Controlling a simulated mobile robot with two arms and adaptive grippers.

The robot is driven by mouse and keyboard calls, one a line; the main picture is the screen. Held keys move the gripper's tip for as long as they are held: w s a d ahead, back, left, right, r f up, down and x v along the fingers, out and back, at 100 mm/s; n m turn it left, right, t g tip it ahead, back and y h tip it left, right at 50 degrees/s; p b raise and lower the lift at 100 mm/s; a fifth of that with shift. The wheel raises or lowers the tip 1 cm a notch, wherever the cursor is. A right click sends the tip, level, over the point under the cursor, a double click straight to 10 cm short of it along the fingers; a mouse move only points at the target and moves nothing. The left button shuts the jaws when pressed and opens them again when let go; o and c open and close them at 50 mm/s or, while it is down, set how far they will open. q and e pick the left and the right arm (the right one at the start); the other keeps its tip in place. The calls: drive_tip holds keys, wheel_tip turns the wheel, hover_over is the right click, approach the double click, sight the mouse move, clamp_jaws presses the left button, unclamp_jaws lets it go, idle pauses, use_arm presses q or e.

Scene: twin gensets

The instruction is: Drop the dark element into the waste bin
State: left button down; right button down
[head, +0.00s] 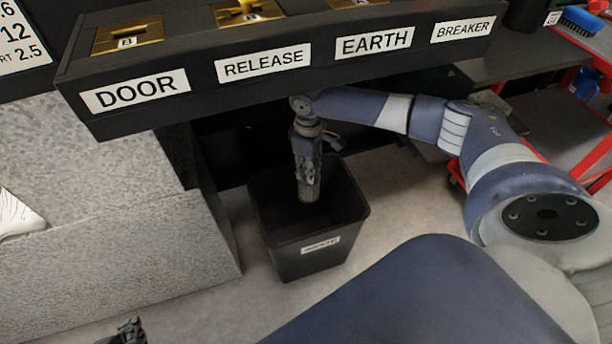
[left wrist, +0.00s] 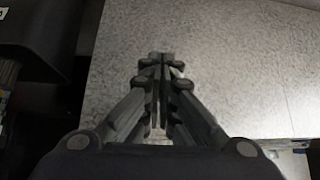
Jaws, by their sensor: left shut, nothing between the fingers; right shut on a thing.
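The waste bin (head: 318,262) is a black, open-topped square bin with a small white label, standing on the floor under the bench. My right gripper (head: 308,178) points down over the bin's opening, with its tip inside the rim outline. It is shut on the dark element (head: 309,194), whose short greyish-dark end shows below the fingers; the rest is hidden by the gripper. My left gripper (head: 128,332) is at the bottom left edge of the head view, mostly cut off. In the left wrist view its fingers (left wrist: 158,62) are together with nothing between them.
A dark panel (head: 210,92) labelled DOOR, RELEASE, EARTH and BREAKER overhangs behind the bin. A grey speckled block (head: 110,240) stands left of the bin. A red-framed cart (head: 560,125) with a blue brush (head: 583,20) is at the right. Floor around the bin's front is clear.

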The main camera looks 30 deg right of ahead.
drive_tip(key=shift+f+b, duration=0.7)
drive_tip(key=shift+b, duration=0.3)
use_arm(q)
drive_tip(key=w+d+r+t+h, duration=0.1)
drive_tip(key=w+d+r+t, duration=0.2)
drive_tip(key=w+r+t, duration=0.3)
wheel_tip(320, 180, up, 2)
drive_tip(key=shift+w+r+h, duration=0.15)
drive_tip(key=shift+w+h, duration=0.25)
drive_tip(key=shift+w, duration=0.55)
drive_tip(key=shift+d, duration=0.1)
use_arm(e)
drive_tip(key=c, duration=1.3)
unclamp_jaws()
wheel_tip(320, 180, up, 12)
drive_tip(key=shift+f, duration=0.1)
